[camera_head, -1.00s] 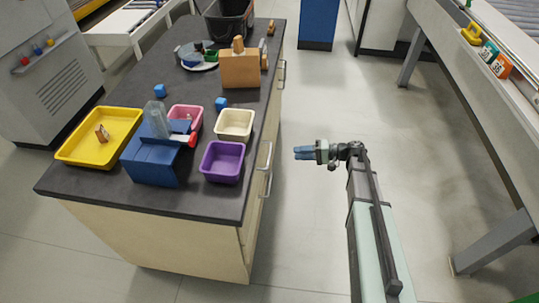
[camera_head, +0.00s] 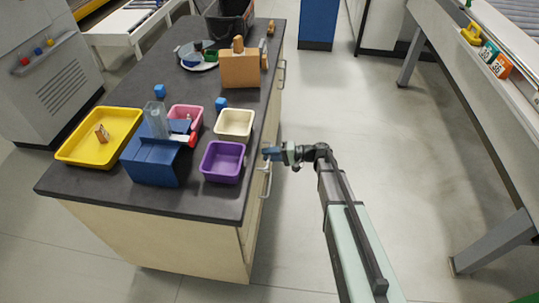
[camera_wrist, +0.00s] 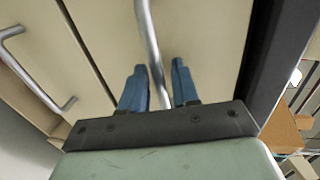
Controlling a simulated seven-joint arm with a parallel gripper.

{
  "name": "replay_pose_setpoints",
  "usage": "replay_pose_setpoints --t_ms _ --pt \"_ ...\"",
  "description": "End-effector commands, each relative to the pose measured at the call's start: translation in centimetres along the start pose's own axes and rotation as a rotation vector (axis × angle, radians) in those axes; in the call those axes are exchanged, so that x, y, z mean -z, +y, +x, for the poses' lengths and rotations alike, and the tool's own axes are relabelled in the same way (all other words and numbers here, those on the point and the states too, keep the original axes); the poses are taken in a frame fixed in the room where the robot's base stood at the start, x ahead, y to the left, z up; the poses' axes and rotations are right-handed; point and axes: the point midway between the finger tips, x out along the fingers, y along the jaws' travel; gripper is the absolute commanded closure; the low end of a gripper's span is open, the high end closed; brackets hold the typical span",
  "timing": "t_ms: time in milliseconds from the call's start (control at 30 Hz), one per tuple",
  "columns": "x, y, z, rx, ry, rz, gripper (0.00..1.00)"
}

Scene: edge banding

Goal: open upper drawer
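The upper drawer (camera_wrist: 190,25) is a cream front just under the dark countertop edge. Its metal bar handle (camera_wrist: 150,42) runs between my two blue fingers in the wrist view. My gripper (camera_wrist: 158,66) is open, with one finger on each side of the bar and a visible gap to at least the right finger. In the head view my gripper (camera_head: 268,154) is at the counter's right side and partly hides the upper handle. The drawer looks closed. The lower drawer's handle (camera_wrist: 38,75) shows at left in the wrist view.
The dark countertop (camera_head: 105,187) carries a purple bin (camera_head: 222,162), a cream bin (camera_head: 234,124), a yellow tray (camera_head: 75,152) and a blue holder (camera_head: 152,165) near this side. Open floor (camera_head: 400,150) lies right of the counter, before a conveyor frame (camera_head: 495,245).

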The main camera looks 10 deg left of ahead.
Motion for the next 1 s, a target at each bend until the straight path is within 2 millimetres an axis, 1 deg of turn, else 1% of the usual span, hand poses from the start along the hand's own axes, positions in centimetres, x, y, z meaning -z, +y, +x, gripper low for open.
replay_pose_setpoints --t_ms 267,567,1000 --pt "0.01 0.0 0.06 0.0 0.0 0.0 0.71" --pt "0.01 0.0 0.05 0.0 0.0 0.0 1.0" --pt "0.0 0.0 0.04 -0.001 0.0 0.0 1.0"
